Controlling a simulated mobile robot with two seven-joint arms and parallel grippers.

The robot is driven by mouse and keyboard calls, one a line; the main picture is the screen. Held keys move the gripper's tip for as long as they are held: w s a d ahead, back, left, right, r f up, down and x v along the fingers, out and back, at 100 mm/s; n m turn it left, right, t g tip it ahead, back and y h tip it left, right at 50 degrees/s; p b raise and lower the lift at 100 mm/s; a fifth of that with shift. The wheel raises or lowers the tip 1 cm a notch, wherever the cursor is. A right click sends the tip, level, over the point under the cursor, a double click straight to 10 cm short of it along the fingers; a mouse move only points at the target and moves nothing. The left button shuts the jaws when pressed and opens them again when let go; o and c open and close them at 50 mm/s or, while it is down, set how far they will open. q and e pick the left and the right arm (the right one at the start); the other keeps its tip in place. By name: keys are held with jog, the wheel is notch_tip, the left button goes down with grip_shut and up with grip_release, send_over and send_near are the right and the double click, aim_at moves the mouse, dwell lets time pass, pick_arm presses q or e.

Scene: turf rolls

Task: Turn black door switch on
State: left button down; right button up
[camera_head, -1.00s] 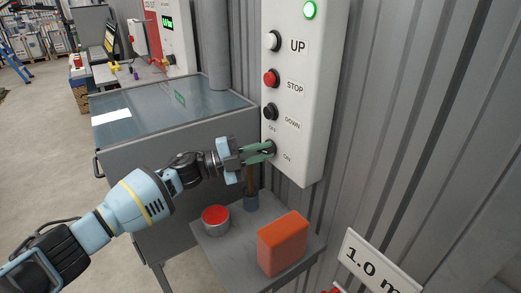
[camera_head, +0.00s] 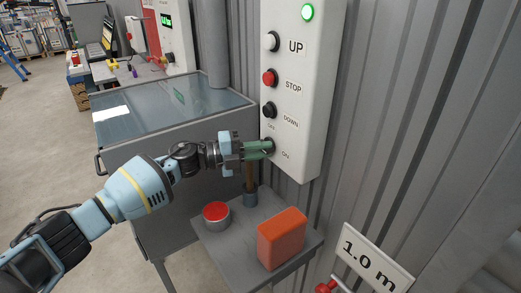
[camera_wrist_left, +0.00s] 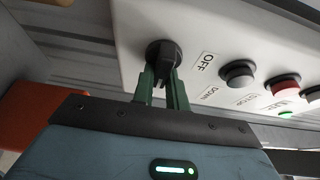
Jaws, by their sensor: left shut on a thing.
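The black door switch (camera_wrist_left: 163,58) is a round rotary knob at the lower end of a white control panel (camera_head: 305,60). In the head view it (camera_head: 270,144) is partly hidden behind the fingertips. An OFF label (camera_wrist_left: 206,63) is beside it, towards the buttons, and an ON label (camera_head: 286,155) is at its lower right. My left gripper (camera_head: 262,149) is at the switch, its green fingers shut on the knob's grip. In the wrist view the fingers (camera_wrist_left: 163,88) sit on either side of the grip. My right gripper is not in view.
Above the switch are the black DOWN button (camera_head: 269,110), red STOP button (camera_head: 269,77), white UP button (camera_head: 270,41) and a lit green lamp (camera_head: 307,12). Below, a small grey table (camera_head: 240,240) holds a red-topped tin (camera_head: 216,214) and an orange block (camera_head: 282,238). A grey cabinet (camera_head: 175,152) stands left.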

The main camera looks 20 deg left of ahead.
pick_arm(q)
jog(key=c, duration=1.4)
grip_release()
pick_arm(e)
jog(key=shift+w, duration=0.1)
